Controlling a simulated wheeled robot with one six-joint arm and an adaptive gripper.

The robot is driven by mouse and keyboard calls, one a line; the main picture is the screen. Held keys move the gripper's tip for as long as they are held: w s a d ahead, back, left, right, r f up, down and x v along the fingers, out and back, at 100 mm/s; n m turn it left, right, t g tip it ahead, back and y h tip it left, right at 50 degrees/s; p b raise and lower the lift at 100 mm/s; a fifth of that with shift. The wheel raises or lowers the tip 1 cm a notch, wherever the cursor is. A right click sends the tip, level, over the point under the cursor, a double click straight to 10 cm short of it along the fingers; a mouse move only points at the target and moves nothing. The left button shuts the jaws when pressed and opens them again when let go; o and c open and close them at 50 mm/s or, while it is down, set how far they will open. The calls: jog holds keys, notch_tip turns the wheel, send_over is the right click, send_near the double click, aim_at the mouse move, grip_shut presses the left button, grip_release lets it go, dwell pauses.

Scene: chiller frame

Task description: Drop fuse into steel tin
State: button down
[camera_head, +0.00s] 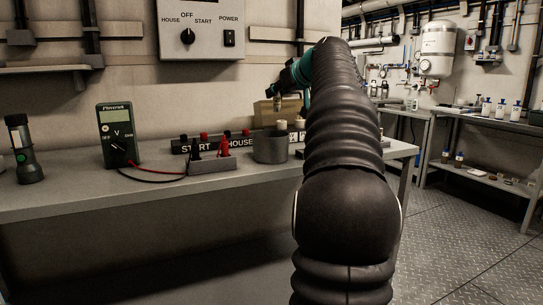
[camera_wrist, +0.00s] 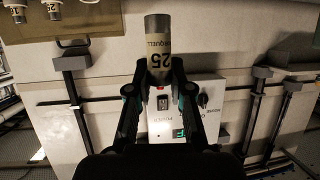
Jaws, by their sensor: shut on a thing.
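My gripper (camera_wrist: 158,80) is shut on a grey and cream fuse (camera_wrist: 158,42) marked 25, held between the fingertips in the wrist view. In the head view the teal gripper (camera_head: 291,78) is above the back part of the bench, partly hidden by my arm. The held fuse (camera_head: 278,103) shows there as a small shape below the gripper, in the picture above the steel tin. The steel tin (camera_head: 270,149) is a grey open cylinder standing upright on the bench. Its inside cannot be seen. The tin is out of the wrist view.
A tan box (camera_head: 264,118) and other cream fuses (camera_head: 299,123) are behind and beside the tin. A terminal block (camera_head: 212,163) with red and black leads, a multimeter (camera_head: 118,135) and a flashlight (camera_head: 24,150) stand to the left. A switch panel (camera_head: 201,28) is on the wall.

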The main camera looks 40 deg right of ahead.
jog(key=shift+f+b, duration=1)
jog(key=shift+f, duration=0.5)
jog(key=c, duration=1)
grip_release()
jog(key=shift+o, duration=0.2)
jog(key=v, duration=1.2)
jog(key=shift+a, duration=0.1)
